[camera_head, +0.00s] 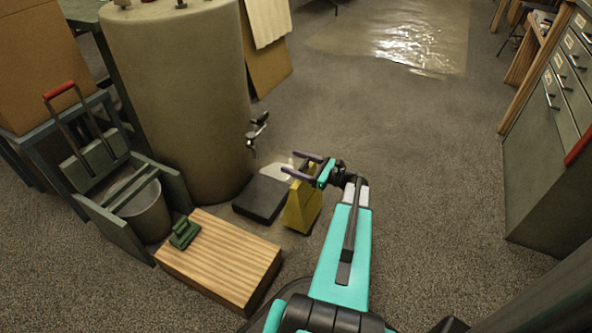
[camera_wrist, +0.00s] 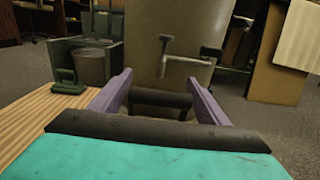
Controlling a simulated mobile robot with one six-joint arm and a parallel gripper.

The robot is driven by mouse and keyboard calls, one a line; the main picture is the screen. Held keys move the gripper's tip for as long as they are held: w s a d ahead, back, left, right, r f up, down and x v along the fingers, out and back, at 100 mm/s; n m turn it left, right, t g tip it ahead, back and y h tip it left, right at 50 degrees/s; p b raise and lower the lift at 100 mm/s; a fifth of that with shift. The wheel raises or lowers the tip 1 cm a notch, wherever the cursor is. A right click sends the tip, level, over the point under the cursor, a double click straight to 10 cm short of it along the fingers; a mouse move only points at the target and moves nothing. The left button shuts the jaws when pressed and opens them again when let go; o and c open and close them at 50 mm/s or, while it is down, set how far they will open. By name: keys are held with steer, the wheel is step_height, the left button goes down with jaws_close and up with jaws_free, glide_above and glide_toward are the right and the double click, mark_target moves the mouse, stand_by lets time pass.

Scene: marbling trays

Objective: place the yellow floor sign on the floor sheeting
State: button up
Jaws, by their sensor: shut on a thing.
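The yellow floor sign (camera_head: 302,209) stands upright, low beside the dark block near the tank. My gripper (camera_head: 291,163) is at the top of the sign, its purple fingers shut on it. In the wrist view, a dark bar (camera_wrist: 160,99) lies between the fingers; the sign's yellow panels do not show there. From the head view I cannot tell whether the sign's foot touches the floor. The floor sheeting (camera_head: 400,40) is a shiny, translucent, wrinkled sheet lying on the floor at the far top, well away from my gripper.
A large tank (camera_head: 180,90) with a tap (camera_head: 258,130) stands left of my gripper. A dark block (camera_head: 262,197), a wooden box (camera_head: 215,262) and a bucket (camera_head: 148,212) are close by. Drawers (camera_head: 545,130) stand at right. Open carpet lies between here and the sheeting.

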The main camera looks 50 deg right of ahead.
steer(key=shift+w+f+b, duration=0.1)
steer(key=shift+f+b, duration=0.9)
steer(key=shift+f, duration=0.8)
steer(key=o, duration=1.7)
steer(key=shift+f, duration=0.1)
steer(key=shift+s+d+r+p, duration=0.2)
steer(key=shift+s+p, duration=0.15)
steer(key=shift+s, duration=0.25)
steer(key=p+v, duration=0.4)
steer(key=v, duration=0.6)
steer(key=shift+s, duration=0.35)
steer(key=shift+s, duration=0.15)
